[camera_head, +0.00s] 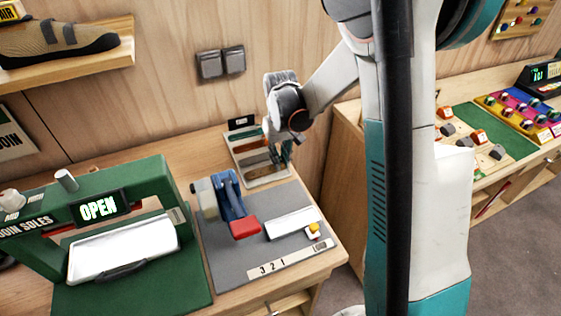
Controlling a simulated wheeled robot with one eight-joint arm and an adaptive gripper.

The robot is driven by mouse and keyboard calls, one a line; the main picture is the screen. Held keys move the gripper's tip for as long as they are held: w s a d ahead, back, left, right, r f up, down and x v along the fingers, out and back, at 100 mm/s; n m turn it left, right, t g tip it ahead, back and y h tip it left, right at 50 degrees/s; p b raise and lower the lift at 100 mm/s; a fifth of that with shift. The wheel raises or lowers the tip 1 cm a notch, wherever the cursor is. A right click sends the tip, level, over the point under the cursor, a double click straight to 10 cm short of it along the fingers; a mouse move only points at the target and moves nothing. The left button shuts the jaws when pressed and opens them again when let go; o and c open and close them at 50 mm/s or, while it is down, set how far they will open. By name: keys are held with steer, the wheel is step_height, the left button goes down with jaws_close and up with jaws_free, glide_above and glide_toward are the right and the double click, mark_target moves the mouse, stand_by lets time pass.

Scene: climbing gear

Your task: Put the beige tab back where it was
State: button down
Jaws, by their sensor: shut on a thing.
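My gripper (283,158) points down over the right side of a small tray (268,181) at the back of the bench. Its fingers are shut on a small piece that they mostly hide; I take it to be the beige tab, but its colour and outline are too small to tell. The tray holds strips in dark green, brown and pale tones, lying in rows. I cannot tell whether the held piece touches the tray.
In front of the tray, a grey mat (225,265) carries a blue press (231,196) with a red pad (245,228), a white plate (291,223) and a yellow button (313,228). A green machine (130,190) stands left. The wood wall is close behind.

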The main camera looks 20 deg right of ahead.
steer(key=shift+f, duration=0.3)
steer(key=shift+f, duration=0.1)
steer(key=c, duration=1.6)
jaws_free()
steer(key=shift+o, duration=0.2)
step_height(320, 180, up, 12)
steer(key=p, duration=0.4)
steer(key=s+a+r+t, duration=0.3)
steer(key=s+r, duration=0.6)
steer(key=s, duration=0.1)
steer(key=s+a+r+t, duration=0.1)
steer(key=s+t, duration=0.3)
steer(key=s, duration=0.8)
steer(key=shift+a, duration=0.85)
